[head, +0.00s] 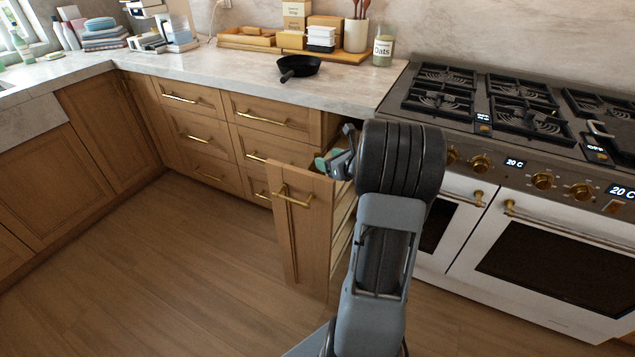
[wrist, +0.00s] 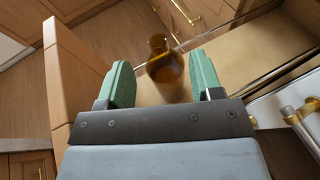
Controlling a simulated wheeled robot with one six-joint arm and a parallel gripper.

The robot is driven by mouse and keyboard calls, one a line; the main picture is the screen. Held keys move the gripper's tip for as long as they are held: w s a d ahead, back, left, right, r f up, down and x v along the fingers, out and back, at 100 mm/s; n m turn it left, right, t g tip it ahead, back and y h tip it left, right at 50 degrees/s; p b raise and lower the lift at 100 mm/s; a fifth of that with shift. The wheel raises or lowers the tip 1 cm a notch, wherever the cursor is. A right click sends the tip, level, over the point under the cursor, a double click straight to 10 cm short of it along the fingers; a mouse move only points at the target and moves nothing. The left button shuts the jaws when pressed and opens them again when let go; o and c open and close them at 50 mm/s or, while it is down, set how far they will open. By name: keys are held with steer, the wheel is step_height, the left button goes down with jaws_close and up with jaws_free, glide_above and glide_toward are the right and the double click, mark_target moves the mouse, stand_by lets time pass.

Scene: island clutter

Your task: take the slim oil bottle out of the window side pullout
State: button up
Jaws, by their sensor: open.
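The pullout (head: 305,240) stands drawn out from the cabinet beside the range, with a gold bar handle on its front. In the wrist view its wooden front panel (wrist: 66,62) is at left and its pale shelf (wrist: 245,62) at right. An amber glass bottle (wrist: 168,76) with a narrow neck stands in the pullout. My gripper (wrist: 163,67) is open, with one green finger on each side of the bottle. Gaps show between the fingers and the bottle. In the head view my gripper (head: 328,163) is at the pullout's top, and my arm hides the bottle.
The range (head: 520,150) with gas burners and gold knobs stands close to the right of the pullout. A black skillet (head: 299,67) and an oats jar (head: 383,50) are on the counter above. Metal rails (wrist: 235,22) run along the pullout. The floor at left is clear.

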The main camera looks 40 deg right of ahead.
mark_target(317, 155)
steer(key=shift+x, duration=2.85)
steer(key=shift+f, duration=0.1)
steer(key=shift+c, duration=0.2)
steer(key=shift+s+a, duration=0.1)
jaws_close()
